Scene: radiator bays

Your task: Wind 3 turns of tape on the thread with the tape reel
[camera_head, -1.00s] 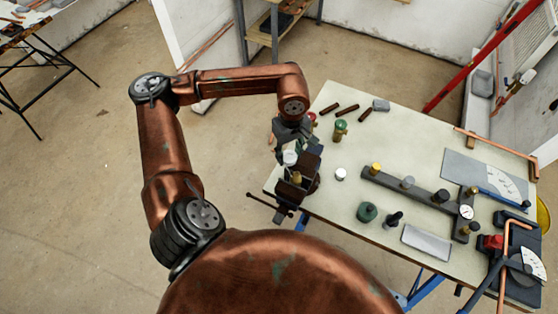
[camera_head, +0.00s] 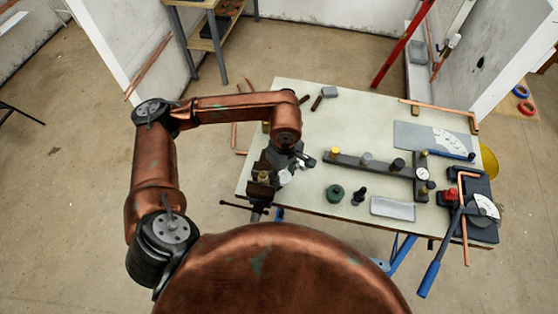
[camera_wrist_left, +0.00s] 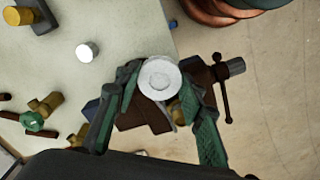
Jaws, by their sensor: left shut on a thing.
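My left gripper (camera_head: 289,163) is over the near left corner of the bench. It is shut on the white tape reel (camera_head: 284,178). In the left wrist view the reel (camera_wrist_left: 160,78) sits between the two green-and-dark fingers (camera_wrist_left: 160,92), its round face towards the camera. The dark brown vise (camera_head: 257,190) is clamped at the bench edge. A brass piece (camera_head: 264,177) stands up at its jaws, and the reel is close on its right side. The thread itself and any tape on it are too small or hidden to make out. My right gripper is not in view.
Another white cylinder (camera_wrist_left: 87,52) stands on the bench (camera_head: 300,203). A dark manifold bar (camera_head: 375,165) with knobs lies to the right, with a green pot (camera_head: 335,194) and a grey tray (camera_head: 393,209) nearer. A pipe bender (camera_head: 475,212) is at the right end.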

